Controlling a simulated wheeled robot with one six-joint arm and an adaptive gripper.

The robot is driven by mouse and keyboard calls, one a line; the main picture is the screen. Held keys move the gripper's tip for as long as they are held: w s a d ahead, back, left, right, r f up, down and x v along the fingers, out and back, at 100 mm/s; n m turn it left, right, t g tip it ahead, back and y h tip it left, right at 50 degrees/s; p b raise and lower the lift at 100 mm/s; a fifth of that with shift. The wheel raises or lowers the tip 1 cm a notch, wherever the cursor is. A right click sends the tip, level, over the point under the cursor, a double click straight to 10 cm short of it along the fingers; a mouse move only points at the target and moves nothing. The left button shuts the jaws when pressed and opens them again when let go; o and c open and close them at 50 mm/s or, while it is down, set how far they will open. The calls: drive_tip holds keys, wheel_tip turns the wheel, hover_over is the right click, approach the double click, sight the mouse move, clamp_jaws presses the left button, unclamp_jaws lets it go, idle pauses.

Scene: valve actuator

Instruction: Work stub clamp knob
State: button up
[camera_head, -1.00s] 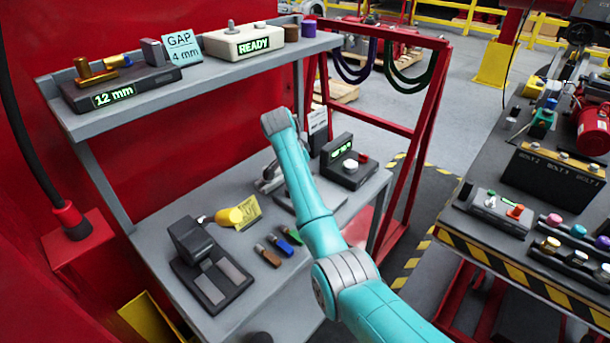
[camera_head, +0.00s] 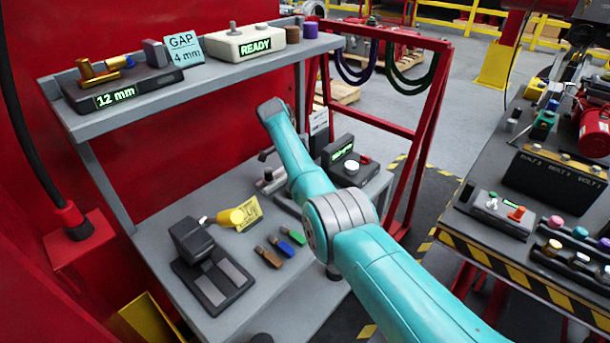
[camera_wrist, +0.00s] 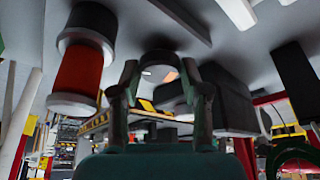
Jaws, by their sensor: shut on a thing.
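My gripper (camera_wrist: 158,78) shows in the wrist view with its two fingers closed in around a dark rounded piece (camera_wrist: 158,58), which looks like the clamp knob. The wrist view is upside down, with the grey bench top above. In the head view my arm hides the gripper and most of the clamp. A grey part of the clamp (camera_head: 268,182) shows just left of my arm on the bench. A red cylinder with dark and grey collars (camera_wrist: 78,70) stands left of my fingers in the wrist view; I cannot tell which part it is.
A black box with a lit display (camera_head: 345,158) stands right of my arm. Several coloured pieces (camera_head: 280,247) and a black stand (camera_head: 208,265) lie at the front. The shelf (camera_head: 200,85) overhangs the bench's back. A red frame (camera_head: 420,130) stands to the right.

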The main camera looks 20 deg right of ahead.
drive_tip(key=shift+m, duration=0.3)
drive_tip(key=o, duration=1.1)
drive_tip(key=shift+o, duration=0.2)
drive_tip(key=v, duration=0.7)
drive_tip(key=shift+r, duration=0.15)
drive_tip(key=shift+a, duration=0.1)
